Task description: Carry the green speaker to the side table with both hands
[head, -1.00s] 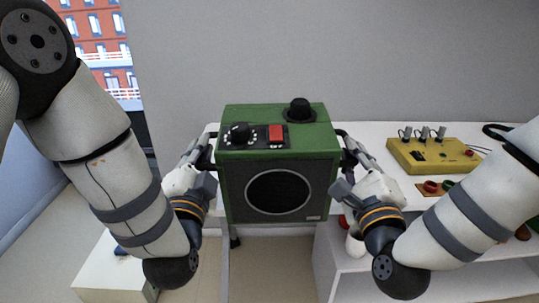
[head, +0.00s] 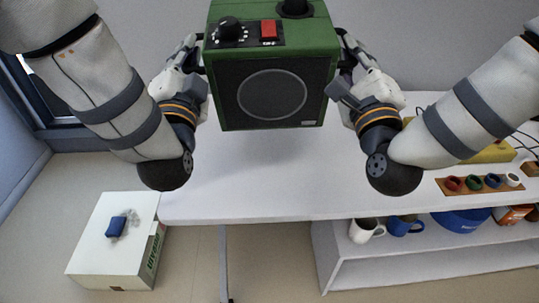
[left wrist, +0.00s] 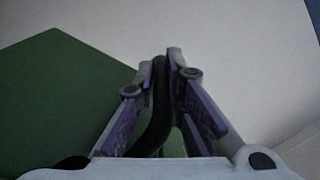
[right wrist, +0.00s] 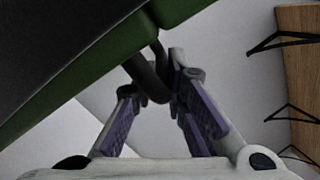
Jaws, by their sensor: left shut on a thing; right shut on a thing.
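The green speaker (head: 225,62) is held up in front of me in the head view, with a round dark grille, a black knob and a red switch. Its top is cut off by the picture's upper edge. My left gripper (head: 196,58) is shut on the black handle on its left side; the left wrist view shows the fingers (left wrist: 168,75) closed around this handle (left wrist: 157,120). My right gripper (head: 348,60) is shut on the right handle, which also shows between the fingers in the right wrist view (right wrist: 148,78). The speaker appears above the white table.
The white table (head: 240,190) is below, its middle clear. A yellow box (head: 492,153) and a wooden strip with coloured rings (head: 455,190) are at its right. A shelf (head: 390,263) with mugs stands below right. A low white box (head: 92,232) with a blue item stands lower left.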

